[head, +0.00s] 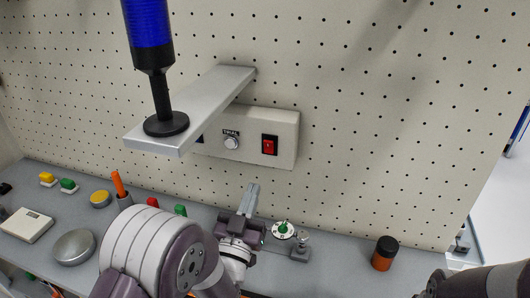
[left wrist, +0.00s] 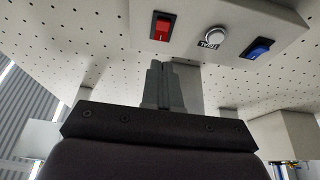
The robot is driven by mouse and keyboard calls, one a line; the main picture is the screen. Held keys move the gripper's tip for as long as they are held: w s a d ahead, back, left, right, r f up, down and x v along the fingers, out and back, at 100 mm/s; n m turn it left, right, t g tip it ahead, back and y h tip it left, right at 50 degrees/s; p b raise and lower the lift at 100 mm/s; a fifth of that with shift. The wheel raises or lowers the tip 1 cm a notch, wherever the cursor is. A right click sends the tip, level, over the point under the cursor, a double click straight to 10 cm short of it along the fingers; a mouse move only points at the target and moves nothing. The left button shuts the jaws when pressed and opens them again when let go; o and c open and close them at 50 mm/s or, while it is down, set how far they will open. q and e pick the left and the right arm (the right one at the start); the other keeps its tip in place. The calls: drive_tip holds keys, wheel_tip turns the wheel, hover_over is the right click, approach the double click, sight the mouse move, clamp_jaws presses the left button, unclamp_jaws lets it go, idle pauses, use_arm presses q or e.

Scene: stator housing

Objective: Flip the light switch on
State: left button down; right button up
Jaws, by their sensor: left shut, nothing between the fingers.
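A pale switch box (head: 285,126) is fixed to the pegboard. It carries a red rocker switch (head: 269,145), a round white button (head: 231,143) with a label, and a blue rocker switch, mostly hidden by the shelf in the head view but clear in the left wrist view (left wrist: 259,48). The red switch also shows there (left wrist: 162,26). A blue signal lamp (head: 147,24) stands on the shelf. My left gripper (head: 253,188) is shut and empty, below the box and apart from it. Its fingertips (left wrist: 163,64) point toward the box near the red switch.
The metal shelf (head: 205,100) juts out left of the red switch. The grey bench (head: 335,258) below holds a green-topped dial (head: 283,230), an orange jar with a black lid (head: 385,254), a scale (head: 27,225) and a round tin (head: 74,247). Part of my right arm shows bottom right.

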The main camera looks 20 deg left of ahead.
sight(268, 144)
use_arm(q)
drive_tip(key=p+x, duration=0.3)
drive_tip(key=x, duration=0.7)
drive_tip(key=shift+s, duration=0.1)
drive_tip(key=shift+w+r, duration=0.1)
drive_tip(key=shift+w, duration=0.35)
